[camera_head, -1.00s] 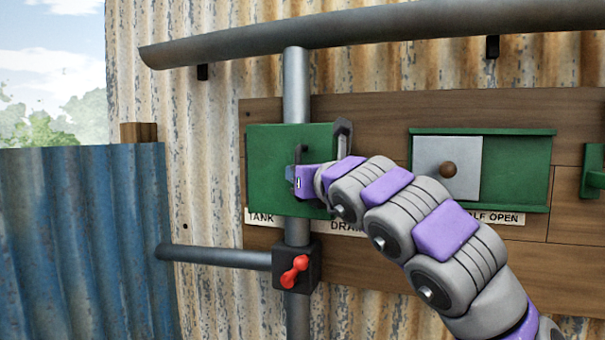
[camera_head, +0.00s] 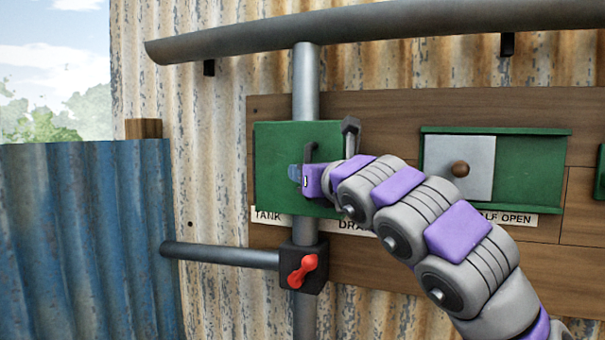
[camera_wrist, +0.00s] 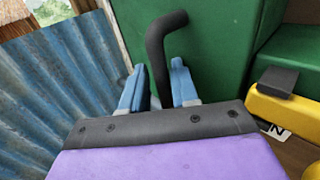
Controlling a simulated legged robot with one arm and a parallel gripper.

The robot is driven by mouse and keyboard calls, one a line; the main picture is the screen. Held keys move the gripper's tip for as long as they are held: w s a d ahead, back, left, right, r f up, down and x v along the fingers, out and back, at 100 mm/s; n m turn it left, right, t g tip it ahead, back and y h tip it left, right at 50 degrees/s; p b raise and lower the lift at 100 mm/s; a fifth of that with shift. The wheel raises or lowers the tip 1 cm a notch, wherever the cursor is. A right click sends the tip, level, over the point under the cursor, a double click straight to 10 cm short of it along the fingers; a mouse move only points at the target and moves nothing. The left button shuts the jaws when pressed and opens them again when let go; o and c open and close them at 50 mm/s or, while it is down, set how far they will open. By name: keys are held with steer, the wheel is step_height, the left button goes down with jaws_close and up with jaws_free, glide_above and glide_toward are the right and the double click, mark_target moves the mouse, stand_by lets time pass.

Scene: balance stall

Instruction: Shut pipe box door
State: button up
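The pipe box (camera_head: 275,165) is a green box set around the grey upright pipe, left of centre in the head view. Its green front also fills the upper middle of the wrist view (camera_wrist: 220,35). A dark bent handle (camera_wrist: 157,50) stands out from this front; part of it shows in the head view (camera_head: 310,152). My gripper (camera_wrist: 155,85) has its two blue fingers apart, one on each side of the handle. I cannot tell whether either finger touches it. My arm hides the box's lower right part, and how far the door stands open is not clear.
A red valve lever (camera_head: 302,271) sits on the pipe just below. A green frame with a grey sliding panel and brown knob (camera_head: 460,169) is to the right. A yellow bar with a dark block (camera_wrist: 280,95) lies right of my gripper. Blue corrugated sheet (camera_head: 85,240) stands left.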

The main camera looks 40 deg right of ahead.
steer(key=p+v, duration=0.2)
steer(key=v, duration=1.5)
steer(key=shift+s+d, duration=0.2)
steer(key=shift+d, duration=0.05)
steer(key=shift+a, duration=0.25)
